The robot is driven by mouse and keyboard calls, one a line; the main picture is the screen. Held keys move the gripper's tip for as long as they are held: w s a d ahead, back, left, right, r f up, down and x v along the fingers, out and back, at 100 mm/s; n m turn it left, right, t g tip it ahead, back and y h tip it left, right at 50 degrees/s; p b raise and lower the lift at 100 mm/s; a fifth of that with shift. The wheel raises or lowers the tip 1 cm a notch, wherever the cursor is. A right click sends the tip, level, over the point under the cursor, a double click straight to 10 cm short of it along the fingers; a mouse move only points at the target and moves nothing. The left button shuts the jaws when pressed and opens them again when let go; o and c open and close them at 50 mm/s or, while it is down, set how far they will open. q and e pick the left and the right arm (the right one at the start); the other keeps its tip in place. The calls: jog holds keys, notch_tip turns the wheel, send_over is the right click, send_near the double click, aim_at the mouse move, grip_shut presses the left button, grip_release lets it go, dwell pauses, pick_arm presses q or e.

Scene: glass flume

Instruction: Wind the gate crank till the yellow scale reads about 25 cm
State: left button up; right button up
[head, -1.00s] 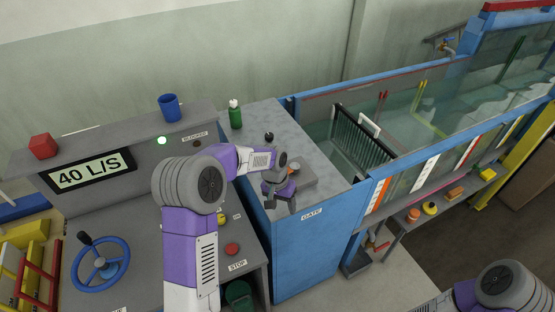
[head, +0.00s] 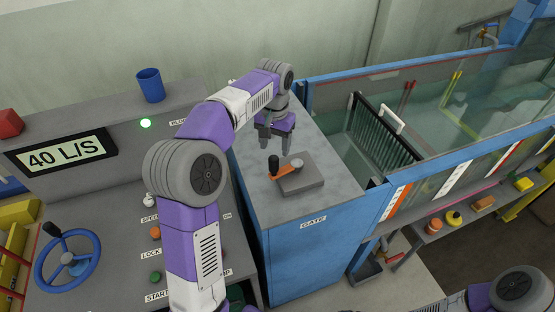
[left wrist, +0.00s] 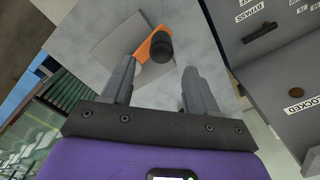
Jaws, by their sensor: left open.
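The gate crank (head: 285,171) has an orange arm and a black knob (head: 274,164). It sits on a grey plate (head: 311,183) on the blue cabinet marked GATE, its knob pointing left. My left gripper (head: 276,141) is open and empty, pointing down just behind the knob in the head view. In the left wrist view the black knob (left wrist: 162,47) shows beyond the gap between the open fingers (left wrist: 158,80), not clasped. A yellow strip (head: 546,145) on the flume's glass may be the yellow scale; its reading is too small to tell. My right gripper is out of view.
A dark slatted gate (head: 382,130) with a white handle stands in the flume. A blue cup (head: 150,85) stands on the console.

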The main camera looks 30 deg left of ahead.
aim_at(274, 157)
pick_arm(q)
jog(key=f, duration=0.5)
jog(key=shift+s+b, duration=0.35)
jog(key=shift+b, duration=0.05)
jog(key=shift+w+f, duration=0.15)
jog(key=shift+f, duration=0.3)
jog(key=shift+c, duration=0.2)
jog(key=shift+r, duration=0.1)
grip_shut()
